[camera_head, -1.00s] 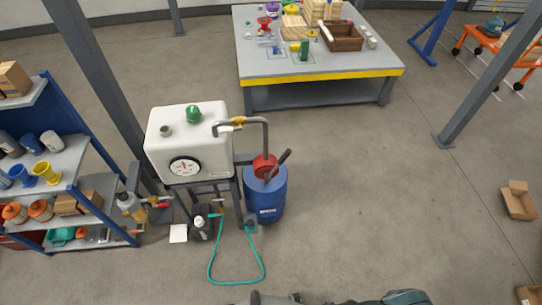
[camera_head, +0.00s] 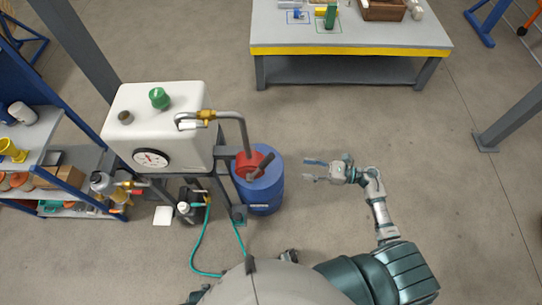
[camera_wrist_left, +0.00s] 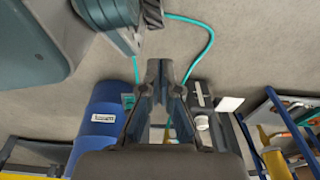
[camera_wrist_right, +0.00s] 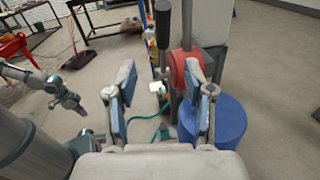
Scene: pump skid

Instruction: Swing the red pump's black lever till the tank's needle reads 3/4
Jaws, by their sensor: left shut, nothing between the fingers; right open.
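The red pump (camera_head: 247,164) sits on top of a blue drum (camera_head: 262,190). Its black lever (camera_head: 261,166) slants up to the right. The white tank (camera_head: 160,115) stands left of it with a round gauge (camera_head: 152,159); the needle is too small to read surely. My right gripper (camera_head: 308,170) is open and empty, to the right of the drum and apart from the lever. In the right wrist view the lever (camera_wrist_right: 163,28) and red pump (camera_wrist_right: 186,70) appear beyond the open fingers. My left gripper (camera_wrist_left: 160,67) is shut and empty, with the drum (camera_wrist_left: 97,120) showing beside it.
A grey pipe (camera_head: 242,130) runs from the tank to the pump. A teal hose (camera_head: 196,250) loops on the floor. A shelf (camera_head: 60,165) stands at left and a yellow-edged table (camera_head: 350,50) at the back. The floor right of the drum is clear.

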